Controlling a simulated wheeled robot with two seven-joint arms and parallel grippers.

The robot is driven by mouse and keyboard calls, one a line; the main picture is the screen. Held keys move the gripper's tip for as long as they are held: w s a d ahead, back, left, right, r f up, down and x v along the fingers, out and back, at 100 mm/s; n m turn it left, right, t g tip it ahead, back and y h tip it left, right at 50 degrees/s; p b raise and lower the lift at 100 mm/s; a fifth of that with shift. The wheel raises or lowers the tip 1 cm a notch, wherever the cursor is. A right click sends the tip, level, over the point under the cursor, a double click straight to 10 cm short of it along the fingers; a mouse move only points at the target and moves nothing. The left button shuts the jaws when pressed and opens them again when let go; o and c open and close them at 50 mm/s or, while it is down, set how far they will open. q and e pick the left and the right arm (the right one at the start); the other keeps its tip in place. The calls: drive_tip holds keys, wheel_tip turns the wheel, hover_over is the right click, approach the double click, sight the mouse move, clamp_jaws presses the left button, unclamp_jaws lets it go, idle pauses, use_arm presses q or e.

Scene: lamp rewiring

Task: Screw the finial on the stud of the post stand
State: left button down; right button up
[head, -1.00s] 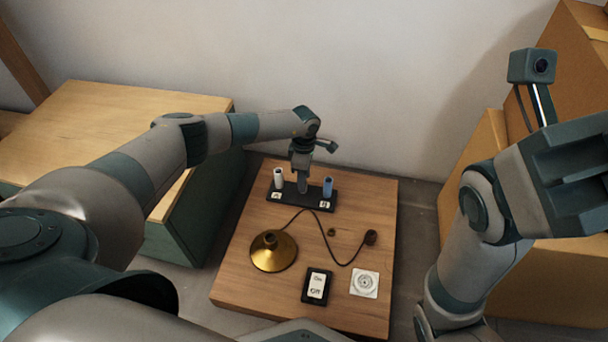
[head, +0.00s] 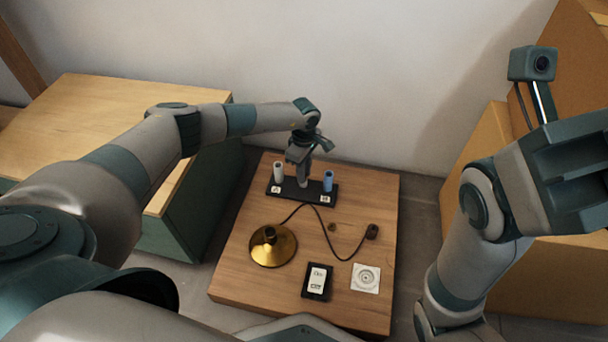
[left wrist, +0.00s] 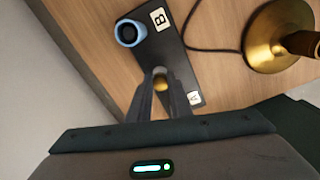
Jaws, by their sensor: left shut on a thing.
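The post stand (head: 288,187) is a black bar on the wooden table, with a white post near label A and a blue post (head: 328,180) near label B. The stand also shows in the left wrist view (left wrist: 168,45). My left gripper (head: 303,184) points down at the middle of the stand, between the two posts. In the left wrist view its fingers (left wrist: 163,90) are shut on a small brass piece, seemingly the finial (left wrist: 161,82). The stud is hidden, so I cannot tell whether finial and stud touch. My right gripper's jaws are not clearly visible.
On the wooden table (head: 235,285) stand a brass lamp base (head: 273,247) with a dark cord, a small brown piece (head: 332,227), a black On/Off switch box (head: 317,282) and a white square plate (head: 365,278). A wooden-topped cabinet (head: 125,110) is at the left; brown boxes are at the right.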

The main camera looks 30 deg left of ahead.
use_arm(q)
drive_tip(key=shift+f+m+b, duration=0.15)
drive_tip(key=shift+m+b, duration=0.4)
drive_tip(key=shift+m, duration=0.85)
drive_tip(key=c, duration=1.5)
unclamp_jaws()
drive_tip(key=shift+c, duration=0.2)
